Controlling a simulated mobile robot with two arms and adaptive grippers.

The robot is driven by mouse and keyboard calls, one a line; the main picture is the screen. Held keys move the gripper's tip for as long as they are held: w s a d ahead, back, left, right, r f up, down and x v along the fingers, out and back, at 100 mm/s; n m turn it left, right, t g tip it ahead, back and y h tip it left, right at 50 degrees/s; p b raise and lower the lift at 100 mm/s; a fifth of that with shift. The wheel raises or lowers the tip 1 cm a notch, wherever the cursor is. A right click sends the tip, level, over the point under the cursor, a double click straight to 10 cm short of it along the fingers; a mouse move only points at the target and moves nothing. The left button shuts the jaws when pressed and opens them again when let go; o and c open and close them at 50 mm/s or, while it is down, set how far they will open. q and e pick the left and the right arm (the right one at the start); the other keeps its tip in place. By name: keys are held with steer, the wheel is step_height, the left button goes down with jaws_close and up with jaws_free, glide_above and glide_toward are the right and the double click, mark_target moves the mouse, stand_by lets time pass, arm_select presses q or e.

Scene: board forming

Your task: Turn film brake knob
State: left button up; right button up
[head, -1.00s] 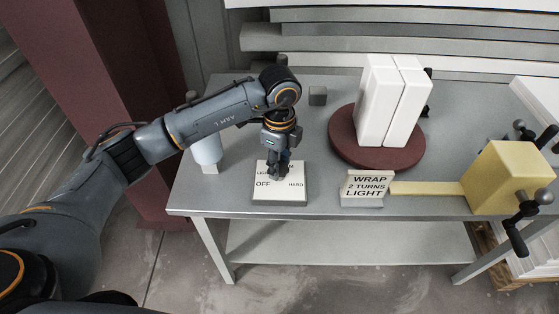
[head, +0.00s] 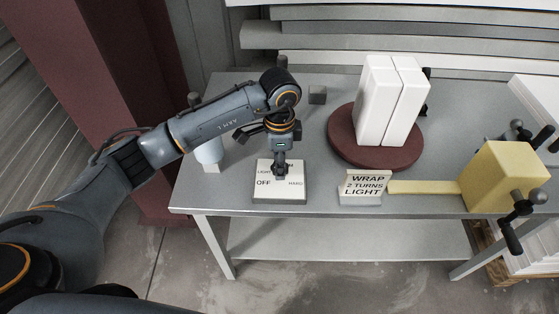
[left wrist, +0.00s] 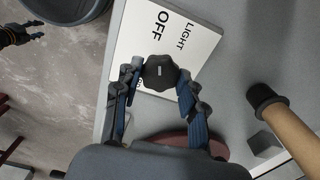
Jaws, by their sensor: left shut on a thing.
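The film brake knob (left wrist: 160,72) is dark and many-sided, with a short pale mark on top. It sits on a white plate (head: 268,191) lettered LIGHT, OFF and HARD; the plate also shows in the left wrist view (left wrist: 200,52). My left gripper (head: 281,173) points straight down over the plate and is shut on the knob. In the left wrist view its two fingers (left wrist: 160,82) touch the knob from both sides. In the head view the fingers hide the knob and part of the lettering. My right gripper (left wrist: 36,31) shows small in the left wrist view, its fingers apart.
A "WRAP 2 TURNS LIGHT" sign (head: 364,187) stands right of the plate.

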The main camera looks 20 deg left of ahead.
stand_by(0.3)
arm_select(q)
steer(key=o, duration=1.2)
steer(key=shift+c, duration=0.2)
steer(key=shift+r, duration=0.1)
step_height(320, 180, up, 12)
